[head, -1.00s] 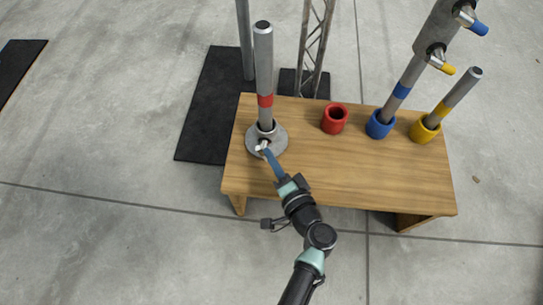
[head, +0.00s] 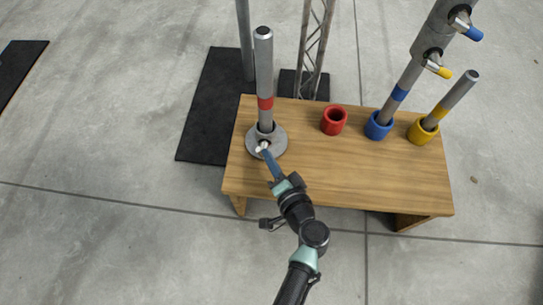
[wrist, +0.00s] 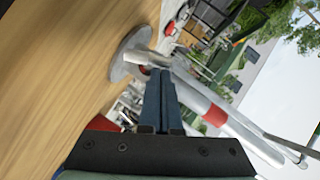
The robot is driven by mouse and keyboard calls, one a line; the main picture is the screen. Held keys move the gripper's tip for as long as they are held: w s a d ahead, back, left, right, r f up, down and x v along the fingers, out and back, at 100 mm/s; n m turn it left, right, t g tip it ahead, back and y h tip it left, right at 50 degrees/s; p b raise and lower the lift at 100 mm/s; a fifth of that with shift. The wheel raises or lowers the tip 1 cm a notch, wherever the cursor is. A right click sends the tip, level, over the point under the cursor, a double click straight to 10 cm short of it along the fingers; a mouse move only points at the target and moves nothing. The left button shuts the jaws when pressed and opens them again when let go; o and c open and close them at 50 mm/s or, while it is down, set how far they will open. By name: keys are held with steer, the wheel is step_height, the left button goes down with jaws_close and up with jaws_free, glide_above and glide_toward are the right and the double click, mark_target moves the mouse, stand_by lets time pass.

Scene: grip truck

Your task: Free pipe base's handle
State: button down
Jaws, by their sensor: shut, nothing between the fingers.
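The pipe base is a round grey metal flange (head: 279,142) on the left end of the wooden bench. A grey pipe with a red band (head: 264,75) stands upright in it. The base's handle (head: 261,148) is a small pale metal lever at the front of the collar; it also shows in the wrist view (wrist: 146,60). My gripper (head: 265,152) reaches in from the front right, its blue fingers shut and empty. In the wrist view the fingertips (wrist: 158,73) are right by the handle, partly covering the collar behind; I cannot tell whether they touch.
On the bench (head: 330,175) stand an empty red cup (head: 334,121), a blue cup (head: 378,126) and a yellow cup (head: 422,132), the last two holding pipes. Clamps with coloured handles (head: 440,68) hang at upper right. A truss (head: 316,45) stands behind. The bench's front middle is clear.

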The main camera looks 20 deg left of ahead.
steer(key=shift+a+r+n+p, duration=0.15)
steer(key=shift+n+p, duration=0.15)
steer(key=n+h+p, duration=0.1)
steer(key=a+h+p, duration=0.1)
steer(key=shift+s+r+n+p, duration=0.2)
steer(key=shift+r+n+p, duration=0.1)
steer(key=shift+r+n, duration=0.1)
steer(key=shift+s+a+f+n+h+p, duration=0.15)
steer(key=shift+a+n+h+p, duration=0.2)
steer(key=shift+n+h+p, duration=0.55)
steer(key=shift+a+f, duration=0.1)
steer(key=shift+a, duration=0.1)
